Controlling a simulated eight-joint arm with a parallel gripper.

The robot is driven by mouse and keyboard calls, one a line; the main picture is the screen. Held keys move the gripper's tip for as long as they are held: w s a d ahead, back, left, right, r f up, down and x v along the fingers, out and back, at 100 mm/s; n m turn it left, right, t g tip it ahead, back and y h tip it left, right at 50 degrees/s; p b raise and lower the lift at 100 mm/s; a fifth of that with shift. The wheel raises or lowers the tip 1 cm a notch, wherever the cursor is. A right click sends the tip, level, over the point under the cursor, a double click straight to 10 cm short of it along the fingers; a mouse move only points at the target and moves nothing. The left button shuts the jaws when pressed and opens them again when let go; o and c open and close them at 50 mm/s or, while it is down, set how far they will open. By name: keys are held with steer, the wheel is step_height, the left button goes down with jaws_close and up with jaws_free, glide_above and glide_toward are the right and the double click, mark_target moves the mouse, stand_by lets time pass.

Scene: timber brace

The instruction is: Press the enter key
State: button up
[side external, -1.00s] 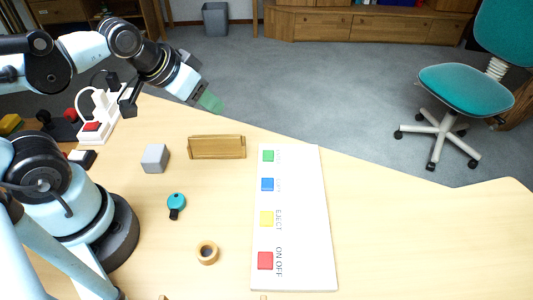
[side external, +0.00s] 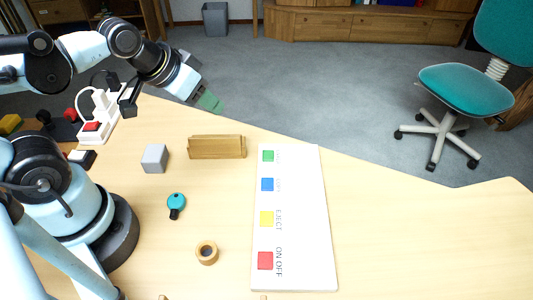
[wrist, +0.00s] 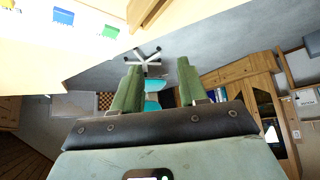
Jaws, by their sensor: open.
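A white panel (side external: 310,220) lies on the table with a column of coloured keys. They are a green key (side external: 268,156), a blue key (side external: 267,184), a yellow key (side external: 267,219) beside the word EJECT, and a red key (side external: 265,261) beside ON OFF. The labels by the green and blue keys are too faint to read, and I read ENTER on none. My gripper (side external: 208,100) is open and empty, raised beyond the table's far edge, up and left of the panel. In the wrist view its green fingers (wrist: 160,80) stand apart; the green key (wrist: 110,32) and blue key (wrist: 63,16) show at top left.
A wooden block (side external: 217,147) lies just left of the panel's far end. A grey cube (side external: 155,158), a teal key-like object (side external: 176,205) and a tape roll (side external: 207,253) lie between the panel and my base. A white power strip (side external: 100,115) stands behind. The table right of the panel is clear.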

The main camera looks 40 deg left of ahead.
jaws_close()
stand_by(1.6)
